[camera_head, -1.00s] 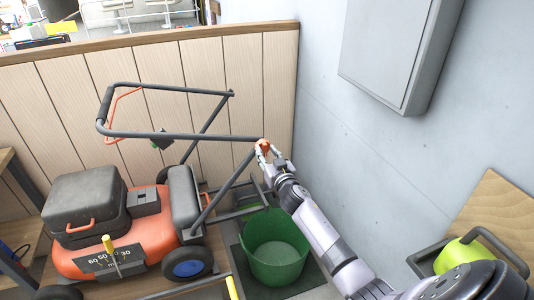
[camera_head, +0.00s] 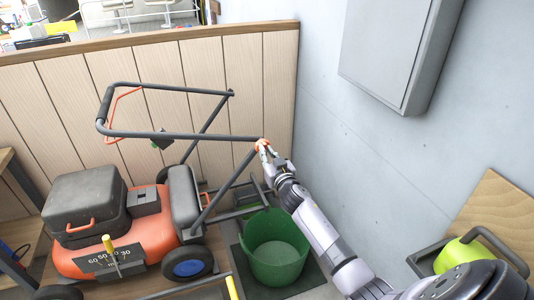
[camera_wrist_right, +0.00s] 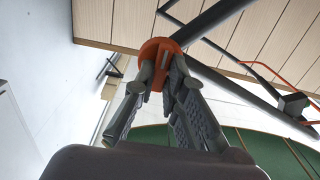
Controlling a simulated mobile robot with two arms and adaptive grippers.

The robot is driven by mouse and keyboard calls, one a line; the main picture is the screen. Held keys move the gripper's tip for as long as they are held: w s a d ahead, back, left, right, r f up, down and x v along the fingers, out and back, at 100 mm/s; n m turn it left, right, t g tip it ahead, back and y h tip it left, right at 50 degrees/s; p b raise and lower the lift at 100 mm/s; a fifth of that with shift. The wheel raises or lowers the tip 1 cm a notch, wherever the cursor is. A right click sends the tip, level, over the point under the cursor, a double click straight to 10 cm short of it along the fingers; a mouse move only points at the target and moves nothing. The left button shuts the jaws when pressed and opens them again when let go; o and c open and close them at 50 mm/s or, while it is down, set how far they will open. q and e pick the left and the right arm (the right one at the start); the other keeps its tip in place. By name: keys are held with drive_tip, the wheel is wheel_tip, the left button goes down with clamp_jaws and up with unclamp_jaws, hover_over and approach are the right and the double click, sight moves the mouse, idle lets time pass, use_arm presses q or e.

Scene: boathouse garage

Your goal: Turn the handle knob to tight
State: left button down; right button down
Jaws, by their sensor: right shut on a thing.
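An orange knob (camera_head: 262,143) sits at the joint of the dark handle bars of an orange lawn mower (camera_head: 130,250). My right gripper (camera_head: 264,149) is at the knob, its arm coming up from the lower right. In the right wrist view the knob (camera_wrist_right: 160,50) is between the fingertips of my right gripper (camera_wrist_right: 158,76), which are shut on it. The fingers cover part of the knob, and no tight mark can be made out. The mower handle (camera_head: 185,136) reaches left from the knob. My left gripper is not in view.
A green bucket (camera_head: 274,262) stands on a dark mat below my right arm. A wood-panelled partition (camera_head: 235,75) is behind the mower. A grey wall cabinet (camera_head: 398,50) hangs at the upper right, and a green watering can (camera_head: 458,253) is at the lower right.

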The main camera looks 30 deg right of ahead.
drive_tip(key=shift+n, duration=0.4)
drive_tip(key=shift+f+n+p, duration=0.15)
drive_tip(key=shift+n+p, duration=0.05)
drive_tip(key=shift+n, duration=5.65)
drive_tip(key=shift+f+n+p, duration=0.15)
drive_tip(key=shift+n+p, duration=0.05)
drive_tip(key=shift+n, duration=5.7)
drive_tip(key=shift+f+n+p, duration=0.15)
drive_tip(key=shift+n+p, duration=0.05)
drive_tip(key=shift+n, duration=5.65)
